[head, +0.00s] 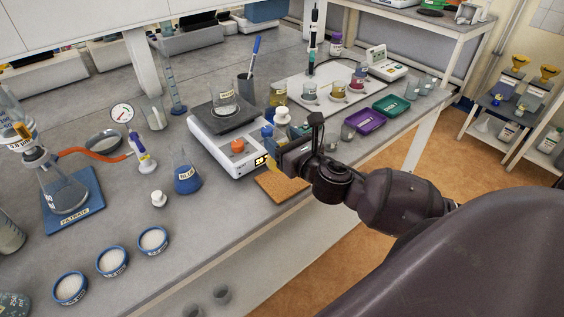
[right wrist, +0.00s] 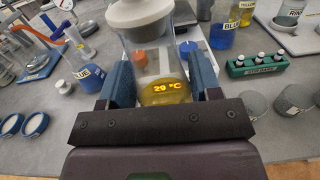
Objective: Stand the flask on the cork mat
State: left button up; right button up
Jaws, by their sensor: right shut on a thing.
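My right gripper (head: 290,152) is shut on a clear flask with a white stopper (head: 282,116) and yellow liquid. In the right wrist view the flask (right wrist: 158,65) stands between the two blue fingers, with a glowing "29 °C" readout over the yellow liquid. The flask looks upright. In the head view my gripper hides most of its body. The square brown cork mat (head: 281,187) lies at the table's front edge, just below and in front of the gripper. Whether the flask touches anything below cannot be told. My left gripper is not in view.
A white scale (head: 214,142) with a beaker on it stands just left of the mat. A purple tray (head: 364,121) lies to the right. The mat's visible part is bare.

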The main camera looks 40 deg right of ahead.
jog(key=shift+f+b, duration=0.75)
jog(key=shift+f, duration=2.15)
jog(key=shift+f, duration=0.2)
jog(key=o, duration=1.1)
